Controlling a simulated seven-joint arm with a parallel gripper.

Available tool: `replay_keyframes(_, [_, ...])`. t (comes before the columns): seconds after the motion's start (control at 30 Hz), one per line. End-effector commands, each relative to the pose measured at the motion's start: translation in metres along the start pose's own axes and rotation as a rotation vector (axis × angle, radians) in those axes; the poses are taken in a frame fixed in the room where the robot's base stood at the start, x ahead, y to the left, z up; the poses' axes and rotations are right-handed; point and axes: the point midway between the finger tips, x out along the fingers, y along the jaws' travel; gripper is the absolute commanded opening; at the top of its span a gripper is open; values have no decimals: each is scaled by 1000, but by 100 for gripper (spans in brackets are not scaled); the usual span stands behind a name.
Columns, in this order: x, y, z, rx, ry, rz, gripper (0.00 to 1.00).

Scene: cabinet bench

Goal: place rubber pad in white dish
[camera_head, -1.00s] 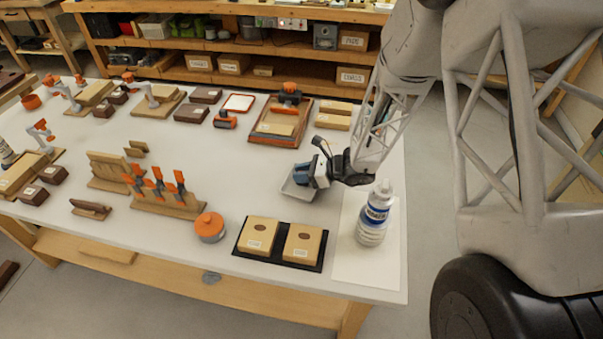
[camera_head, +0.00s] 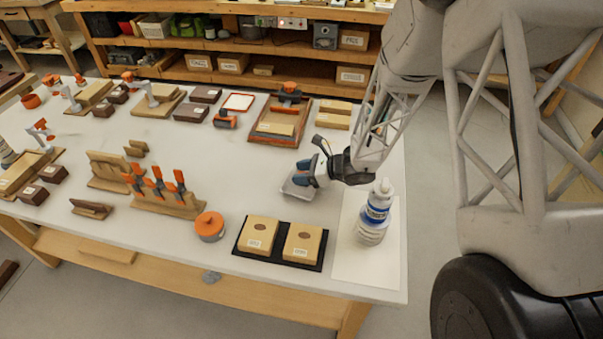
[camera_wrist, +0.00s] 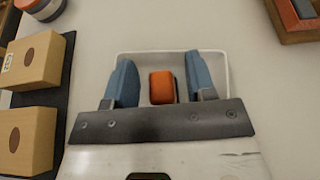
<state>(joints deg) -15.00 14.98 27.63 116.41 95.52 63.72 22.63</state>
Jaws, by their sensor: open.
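The white dish (camera_wrist: 221,68) lies below my gripper (camera_wrist: 160,60) in the wrist view. The rubber pad, an orange block with rounded edges (camera_wrist: 162,86), shows within the dish's outline between my two blue fingers. There is a gap on each side of the pad, so my gripper is open around it and not holding it. In the head view, my gripper (camera_head: 302,174) is low over the white dish (camera_head: 294,191). The pad cannot be made out there. My gripper's front plate hides the near side of the dish.
A white bottle with a blue label (camera_head: 373,214) stands on a pale sheet (camera_head: 350,268) right of the dish. A black mat (camera_head: 280,261) with two wooden blocks lies in front. A wooden tray (camera_head: 262,137) is behind.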

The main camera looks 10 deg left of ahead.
Motion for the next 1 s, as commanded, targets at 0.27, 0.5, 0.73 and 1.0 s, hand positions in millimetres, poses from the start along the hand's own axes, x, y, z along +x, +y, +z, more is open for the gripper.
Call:
replay_keyframes(0.27, [-22,0,-1,1,0,-2,51])
replay_keyframes(0.5, [-54,-1,-1,2,-1,-3,51])
replay_keyframes(0.73, [-84,0,-1,1,1,-2,51])
replay_keyframes(1.0, [-111,0,0,1,-1,-2,51])
